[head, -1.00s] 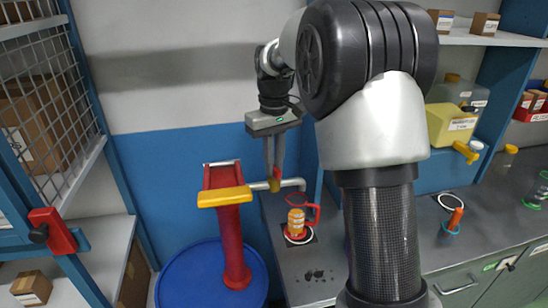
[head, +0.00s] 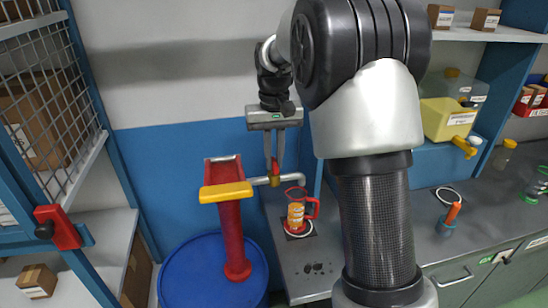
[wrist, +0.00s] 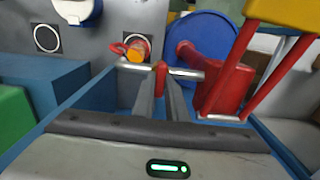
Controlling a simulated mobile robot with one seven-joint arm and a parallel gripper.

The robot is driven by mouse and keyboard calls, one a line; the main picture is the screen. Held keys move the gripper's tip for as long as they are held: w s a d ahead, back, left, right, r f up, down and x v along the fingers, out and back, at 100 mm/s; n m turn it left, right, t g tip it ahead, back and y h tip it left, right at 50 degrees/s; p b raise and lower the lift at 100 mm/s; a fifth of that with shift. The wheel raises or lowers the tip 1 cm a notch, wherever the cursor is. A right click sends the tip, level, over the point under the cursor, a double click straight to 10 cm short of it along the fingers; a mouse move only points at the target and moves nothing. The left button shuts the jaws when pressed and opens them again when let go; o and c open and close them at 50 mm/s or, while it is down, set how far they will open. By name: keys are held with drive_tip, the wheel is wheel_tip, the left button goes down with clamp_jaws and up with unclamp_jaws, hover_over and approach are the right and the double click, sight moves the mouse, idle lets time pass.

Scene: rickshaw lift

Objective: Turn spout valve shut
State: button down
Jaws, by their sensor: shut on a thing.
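A red hand pump (head: 231,235) with a yellow handle (head: 225,192) stands on a blue drum (head: 205,280). Its metal spout pipe (head: 260,181) runs right and bends down above a clear jug (head: 296,212) with a red rim and handle, holding something orange. A brass valve (head: 275,181) sits on the pipe with a red lever (head: 275,166) upright above it. My gripper (head: 274,165) reaches down from above and is shut on the red lever. In the wrist view, the lever (wrist: 161,70) sits between my fingertips (wrist: 160,85), and the pipe (wrist: 188,73) crosses behind.
The jug stands on a grey bench (head: 310,275). A yellow container (head: 447,119) is at the back right, and a blue holder with an orange-topped item (head: 450,218) is on the bench. A wire cage door (head: 45,75) with a red latch (head: 58,227) is at left.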

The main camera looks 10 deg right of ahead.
sight(274, 162)
drive_tip(key=c, duration=1.8)
unclamp_jaws()
drive_tip(key=shift+o, duration=0.2)
wheel_tip(274, 162, up, 17)
drive_tip(key=p, duration=0.1)
drive_tip(key=shift+r, duration=0.2)
